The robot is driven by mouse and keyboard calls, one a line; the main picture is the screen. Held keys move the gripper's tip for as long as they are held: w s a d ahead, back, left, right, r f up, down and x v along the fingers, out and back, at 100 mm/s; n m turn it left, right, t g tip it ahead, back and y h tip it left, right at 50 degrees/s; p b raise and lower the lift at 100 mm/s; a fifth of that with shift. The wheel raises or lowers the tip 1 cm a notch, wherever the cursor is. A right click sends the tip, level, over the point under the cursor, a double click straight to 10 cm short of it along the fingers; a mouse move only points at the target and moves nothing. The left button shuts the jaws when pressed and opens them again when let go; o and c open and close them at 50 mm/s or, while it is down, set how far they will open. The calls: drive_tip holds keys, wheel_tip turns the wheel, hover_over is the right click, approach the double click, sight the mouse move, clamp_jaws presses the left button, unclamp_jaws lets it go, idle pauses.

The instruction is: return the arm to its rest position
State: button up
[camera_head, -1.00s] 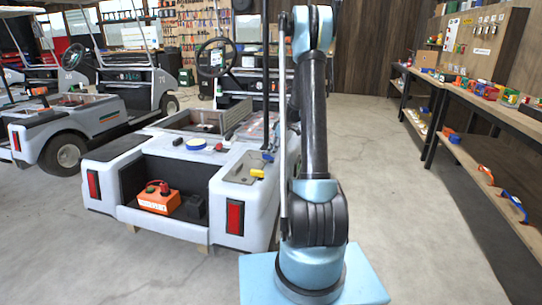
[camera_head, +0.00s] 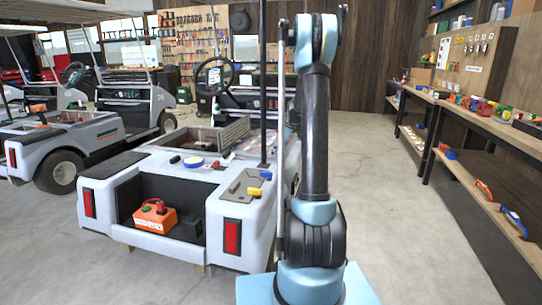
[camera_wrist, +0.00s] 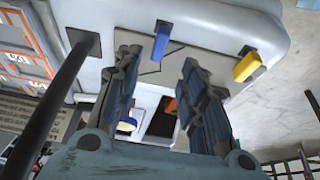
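My arm stands upright in the middle of the head view, and its gripper cannot be made out there. In the wrist view my gripper (camera_wrist: 159,60) is open, its two dark fingers apart with nothing seen held between them. Behind the fingers is the white cart body, with a blue block (camera_wrist: 162,40) and a yellow block (camera_wrist: 250,68) on it. In the head view the white cart (camera_head: 173,183) stands left of my arm, with the blue block (camera_head: 266,175) and yellow block (camera_head: 254,192) on its rear deck.
A dark upright post (camera_head: 264,90) rises from the cart close to my arm. An orange box (camera_head: 155,217) sits in the cart's rear bay. Other carts stand at left. A workbench (camera_head: 485,125) with small parts runs along the right. Floor between bench and arm is clear.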

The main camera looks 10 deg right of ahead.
drive_tip(key=s+a+r+m+h, duration=0.1)
drive_tip(key=s+a+r+m, duration=0.2)
drive_tip(key=s, duration=1)
drive_tip(key=s+a+r+m+h, duration=0.1)
drive_tip(key=s+r+m, duration=0.3)
drive_tip(key=s, duration=0.9)
drive_tip(key=s+f+m+h, duration=0.1)
drive_tip(key=s+f+m, duration=0.2)
drive_tip(key=s, duration=0.8)
drive_tip(key=s+d+f+m+h, duration=0.1)
drive_tip(key=s+f+m, duration=0.2)
drive_tip(key=s, duration=0.9)
drive_tip(key=shift+s+f, duration=0.25)
drive_tip(key=shift+f, duration=1.1)
